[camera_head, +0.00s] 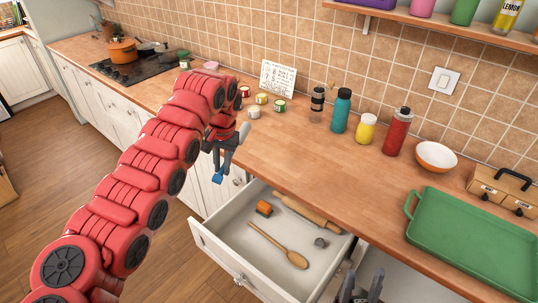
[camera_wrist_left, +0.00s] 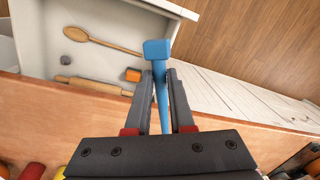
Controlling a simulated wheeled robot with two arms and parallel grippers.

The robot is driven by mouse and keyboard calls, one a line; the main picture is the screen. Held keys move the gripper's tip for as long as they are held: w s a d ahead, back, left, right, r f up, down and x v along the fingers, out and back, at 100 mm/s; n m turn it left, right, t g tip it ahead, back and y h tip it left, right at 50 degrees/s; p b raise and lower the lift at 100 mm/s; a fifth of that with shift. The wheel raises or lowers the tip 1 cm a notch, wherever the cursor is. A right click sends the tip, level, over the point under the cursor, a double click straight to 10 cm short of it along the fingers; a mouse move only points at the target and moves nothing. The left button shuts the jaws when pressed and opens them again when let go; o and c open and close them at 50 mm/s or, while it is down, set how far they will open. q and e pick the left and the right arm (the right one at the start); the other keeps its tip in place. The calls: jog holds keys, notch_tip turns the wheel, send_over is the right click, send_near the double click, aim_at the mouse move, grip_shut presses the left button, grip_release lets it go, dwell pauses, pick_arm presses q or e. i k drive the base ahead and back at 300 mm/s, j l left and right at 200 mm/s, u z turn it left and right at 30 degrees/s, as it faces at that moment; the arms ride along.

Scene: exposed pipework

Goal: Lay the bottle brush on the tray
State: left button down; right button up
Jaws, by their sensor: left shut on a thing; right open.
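The blue bottle brush (camera_wrist_left: 160,85) is held between the fingers of my left gripper (camera_wrist_left: 160,75). Its blocky end sticks out past the fingertips in the left wrist view. In the head view my left gripper (camera_head: 221,168) is in the air by the counter's front edge, left of the open drawer, with a bit of blue showing at its tips. The green tray (camera_head: 424,236) lies on the counter at the right, far from this gripper. My right gripper (camera_head: 361,289) is open at the bottom edge, partly cut off, near the drawer's right side.
The open drawer (camera_head: 215,244) holds a wooden spoon (camera_head: 280,246), a rolling pin (camera_head: 306,214), an orange block and a small grey item. Bottles, small jars and an orange bowl (camera_head: 436,156) stand along the wall. A wooden box (camera_head: 502,190) is behind the tray. The mid-counter is clear.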

aim_at(469, 243)
jog(key=k+z, duration=0.15)
jog(key=z, duration=1.3)
